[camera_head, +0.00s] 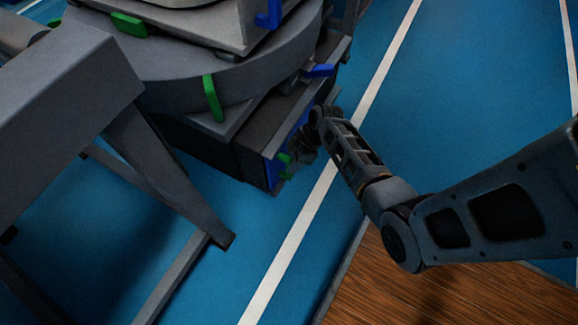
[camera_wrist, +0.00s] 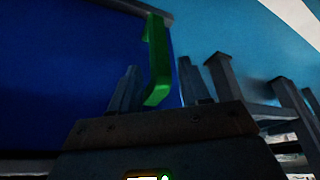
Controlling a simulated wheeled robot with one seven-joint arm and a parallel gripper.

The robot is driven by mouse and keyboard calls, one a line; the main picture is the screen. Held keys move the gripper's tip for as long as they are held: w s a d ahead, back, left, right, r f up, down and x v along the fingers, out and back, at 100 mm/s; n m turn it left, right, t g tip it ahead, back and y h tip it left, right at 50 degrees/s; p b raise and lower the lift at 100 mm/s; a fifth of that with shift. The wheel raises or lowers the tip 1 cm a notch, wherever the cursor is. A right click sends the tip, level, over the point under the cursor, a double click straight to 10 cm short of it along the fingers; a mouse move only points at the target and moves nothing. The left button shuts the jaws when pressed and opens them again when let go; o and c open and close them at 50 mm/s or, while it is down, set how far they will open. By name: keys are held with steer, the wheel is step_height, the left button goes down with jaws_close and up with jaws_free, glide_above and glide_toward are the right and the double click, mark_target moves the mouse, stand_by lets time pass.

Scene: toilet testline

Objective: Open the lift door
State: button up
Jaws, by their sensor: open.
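The lift door appears as a dark blue panel (camera_head: 271,174) on the end of the low dark box beneath the round grey platform. A green handle (camera_head: 285,158) sticks out from it. In the wrist view the blue panel (camera_wrist: 60,70) fills the left side, and the green handle (camera_wrist: 158,60) hangs near the middle. My gripper (camera_head: 297,152) is at the door's front, beside the handle. In the wrist view my gripper (camera_wrist: 160,86) is open, with one finger on each side of the handle's lower end. I cannot tell whether either finger touches it.
Grey frame legs (camera_head: 172,180) stand to the left of the box. Other green (camera_head: 213,98) and blue (camera_head: 319,71) handles sit on the machine above. Blue floor with a white line (camera_head: 290,246) lies open to the right. A brown wood-like surface (camera_head: 400,295) is at the bottom right.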

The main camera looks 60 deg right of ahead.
steer(key=shift+b+x, duration=0.5)
steer(key=shift+x, duration=0.95)
steer(key=shift+c, duration=0.2)
steer(key=shift+a, duration=0.1)
jaws_close()
